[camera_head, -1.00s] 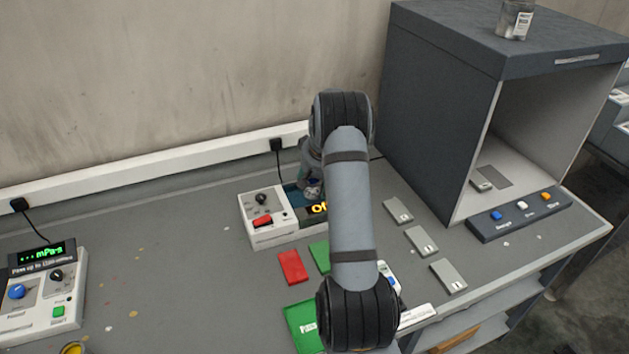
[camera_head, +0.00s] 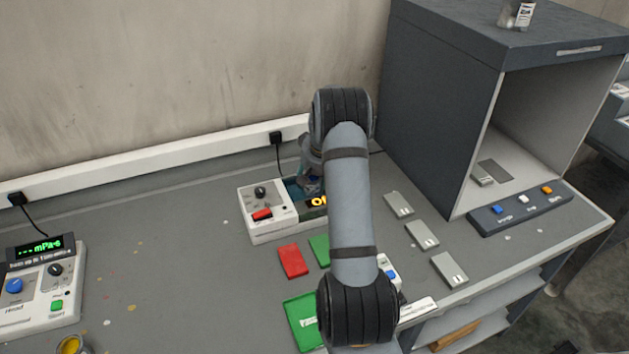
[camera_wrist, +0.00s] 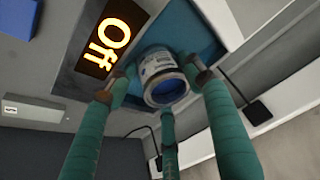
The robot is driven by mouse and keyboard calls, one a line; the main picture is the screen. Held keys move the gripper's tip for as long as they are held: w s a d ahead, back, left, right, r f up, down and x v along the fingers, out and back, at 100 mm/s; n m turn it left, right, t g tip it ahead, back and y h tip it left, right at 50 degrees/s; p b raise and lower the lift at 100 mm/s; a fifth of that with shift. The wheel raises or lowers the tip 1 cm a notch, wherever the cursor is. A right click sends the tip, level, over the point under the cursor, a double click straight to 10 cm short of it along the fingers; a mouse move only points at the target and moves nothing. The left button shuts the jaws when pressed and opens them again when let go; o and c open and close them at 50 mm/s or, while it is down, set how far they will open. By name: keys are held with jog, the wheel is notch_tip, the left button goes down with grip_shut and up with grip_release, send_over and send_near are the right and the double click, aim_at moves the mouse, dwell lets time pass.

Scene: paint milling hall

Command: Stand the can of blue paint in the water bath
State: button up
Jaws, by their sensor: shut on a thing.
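The can of blue paint (camera_wrist: 163,77) has a pale label and an open top showing blue. It is between the teal fingers of my gripper (camera_wrist: 163,88), which is shut on it. In the wrist view the blue basin of the water bath (camera_wrist: 196,32) lies behind the can. I cannot tell whether the can touches the basin floor. In the head view the water bath (camera_head: 262,229) is a white box with a red switch, a black knob and a lit "Off" display. My arm hides part of the bath and most of my gripper (camera_head: 312,182).
Red (camera_head: 293,261) and green (camera_head: 301,321) plates lie in front of the bath. Several grey plates (camera_head: 421,235) lie to the right, before an open dark cabinet (camera_head: 435,110). A viscosity meter (camera_head: 40,290) stands far left. The bench between meter and bath is mostly clear.

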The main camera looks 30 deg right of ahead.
jog(key=shift+f, duration=0.2)
jog(key=o, duration=1.4)
jog(key=shift+c, duration=0.2)
jog(key=shift+s+r, duration=0.1)
jog(key=v, duration=1.1)
jog(key=shift+r, duration=0.4)
